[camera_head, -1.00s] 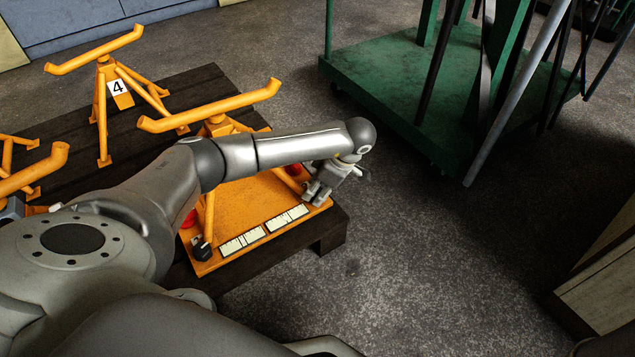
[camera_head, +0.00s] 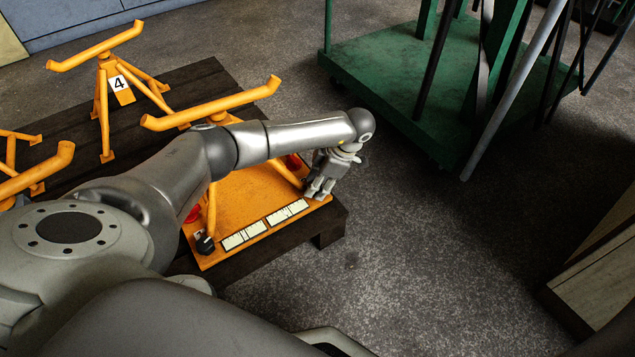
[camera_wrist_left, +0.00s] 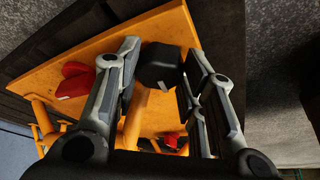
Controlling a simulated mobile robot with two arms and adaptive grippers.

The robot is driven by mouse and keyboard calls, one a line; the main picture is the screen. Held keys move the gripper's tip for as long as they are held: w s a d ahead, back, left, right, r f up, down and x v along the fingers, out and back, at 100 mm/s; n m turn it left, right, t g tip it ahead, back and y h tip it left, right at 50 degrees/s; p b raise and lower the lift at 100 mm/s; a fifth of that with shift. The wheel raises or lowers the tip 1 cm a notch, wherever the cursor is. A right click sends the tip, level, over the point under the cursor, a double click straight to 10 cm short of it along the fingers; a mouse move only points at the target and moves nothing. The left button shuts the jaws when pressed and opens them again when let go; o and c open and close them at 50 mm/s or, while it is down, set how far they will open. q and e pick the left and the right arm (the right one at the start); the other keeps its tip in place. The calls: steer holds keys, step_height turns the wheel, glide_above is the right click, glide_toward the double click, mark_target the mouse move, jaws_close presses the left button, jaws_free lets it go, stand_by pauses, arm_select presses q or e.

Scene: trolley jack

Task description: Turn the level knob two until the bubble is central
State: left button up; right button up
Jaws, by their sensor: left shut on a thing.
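My left gripper (camera_head: 319,190) is at the right front corner of the orange base plate (camera_head: 246,190). In the left wrist view its two fingers stand on either side of a black knob (camera_wrist_left: 160,64), shut on it. In the head view the gripper hides this knob. Two pale level strips with dark marks, a left one (camera_head: 244,236) and a right one (camera_head: 287,212), lie along the plate's front edge. Their bubbles are too small to make out. Another black knob (camera_head: 205,244) stands at the plate's left front corner. My right gripper is not in view.
The plate rests on a dark wooden pallet (camera_head: 330,228). An orange stand with a curved top bar (camera_head: 215,105) rises from the plate behind my arm. More orange stands, one marked 4 (camera_head: 119,83), are at the left. A green trolley (camera_head: 390,80) stands behind; floor at front right is clear.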

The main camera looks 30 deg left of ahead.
arm_select(q)
steer(key=o, duration=1)
steer(key=v, duration=1.2)
